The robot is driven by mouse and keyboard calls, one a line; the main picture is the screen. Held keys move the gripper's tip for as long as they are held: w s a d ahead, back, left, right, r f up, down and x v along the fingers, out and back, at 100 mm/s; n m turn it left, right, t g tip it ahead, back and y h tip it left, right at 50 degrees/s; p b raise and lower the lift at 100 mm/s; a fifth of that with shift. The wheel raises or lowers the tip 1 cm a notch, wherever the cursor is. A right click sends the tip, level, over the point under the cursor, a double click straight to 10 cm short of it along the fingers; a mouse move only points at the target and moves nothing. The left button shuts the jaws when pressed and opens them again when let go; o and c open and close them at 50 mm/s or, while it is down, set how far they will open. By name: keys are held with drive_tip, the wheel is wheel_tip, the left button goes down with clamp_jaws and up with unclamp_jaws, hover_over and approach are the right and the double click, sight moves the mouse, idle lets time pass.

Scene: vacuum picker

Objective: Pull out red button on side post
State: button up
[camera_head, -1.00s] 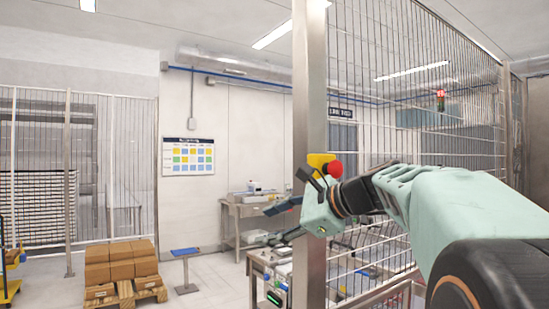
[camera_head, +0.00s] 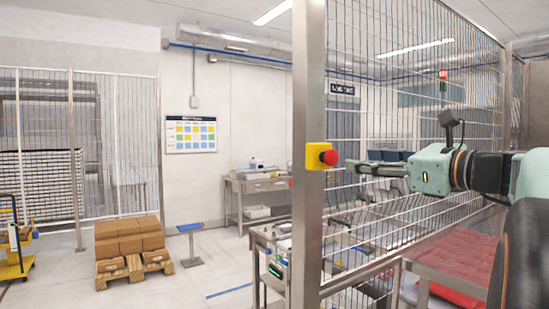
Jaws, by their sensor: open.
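The red button (camera_head: 330,157) sticks out to the right from a yellow box (camera_head: 315,156) on the side post (camera_head: 308,215), a tall metal upright. My gripper (camera_head: 362,169) is just right of the button and points left at it, slightly lower in the picture. The gripper is open and nothing shows between its fingers. A small gap shows between the fingertips and the button. How far apart they are in depth I cannot tell.
Wire mesh fence (camera_head: 420,100) runs back to the right from the post, behind my arm. A red-topped table (camera_head: 455,262) stands below my arm.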

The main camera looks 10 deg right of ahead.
sight(334, 157)
drive_tip(key=p+x, duration=0.2)
drive_tip(key=x, duration=0.8)
drive_tip(key=shift+w+a, duration=0.1)
drive_tip(key=shift+w, duration=0.2)
drive_tip(key=shift+c, duration=0.7)
clamp_jaws()
